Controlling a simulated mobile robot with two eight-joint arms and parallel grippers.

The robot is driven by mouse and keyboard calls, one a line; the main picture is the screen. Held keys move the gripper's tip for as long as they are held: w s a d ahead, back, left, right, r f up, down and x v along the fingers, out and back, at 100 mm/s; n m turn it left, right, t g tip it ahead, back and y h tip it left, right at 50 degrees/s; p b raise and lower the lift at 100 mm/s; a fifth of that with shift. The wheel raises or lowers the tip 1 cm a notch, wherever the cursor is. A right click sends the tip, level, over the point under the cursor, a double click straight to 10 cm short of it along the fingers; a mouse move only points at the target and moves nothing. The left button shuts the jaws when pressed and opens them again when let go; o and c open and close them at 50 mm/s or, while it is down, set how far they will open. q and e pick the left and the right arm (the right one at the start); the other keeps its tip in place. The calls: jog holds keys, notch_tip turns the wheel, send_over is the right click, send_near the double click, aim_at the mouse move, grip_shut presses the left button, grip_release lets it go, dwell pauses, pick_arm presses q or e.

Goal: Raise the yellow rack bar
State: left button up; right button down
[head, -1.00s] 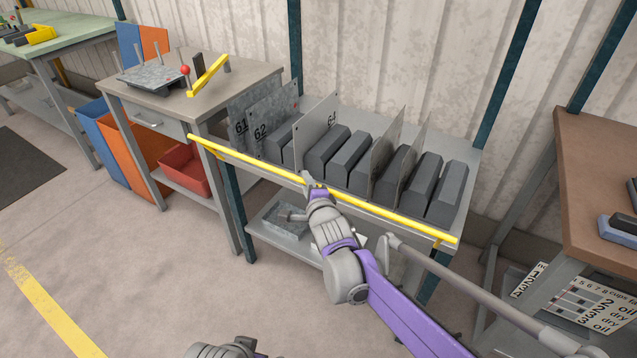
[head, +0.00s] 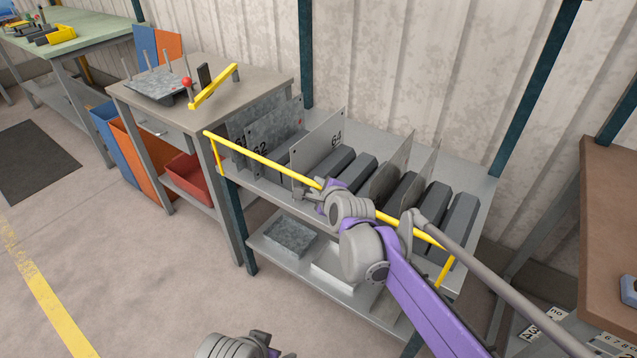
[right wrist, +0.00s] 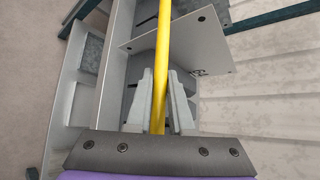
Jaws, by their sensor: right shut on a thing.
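The yellow rack bar (head: 268,162) runs along the front of the rack shelf (head: 232,172), with short yellow legs at both ends, and stands above the shelf's front edge. My right gripper (head: 326,192) is shut on the bar near its middle. In the right wrist view the bar (right wrist: 163,50) passes between the two grey fingers of the gripper (right wrist: 160,82). My right arm hides part of the bar's right half. My left gripper (head: 262,346) shows only partly at the bottom edge; its jaws are unclear.
Dark grey blocks (head: 362,166) and upright metal plates (head: 320,145) stand on the shelf behind the bar. A lower shelf holds grey trays (head: 290,237). A bench (head: 215,108) with a yellow lever (head: 215,86) stands left, a brown table (head: 612,210) right. Floor in front at left is clear.

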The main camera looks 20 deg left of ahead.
jog(key=shift+w+d, duration=0.15)
jog(key=shift+w, duration=0.15)
dwell(0.4)
jog(key=c, duration=0.8)
grip_release()
jog(key=shift+r, duration=0.1)
jog(key=p+v, duration=0.2)
jog(key=v, duration=0.8)
jog(key=shift+s+d, duration=0.2)
jog(key=shift+s, duration=0.1)
jog(key=shift+r, duration=0.15)
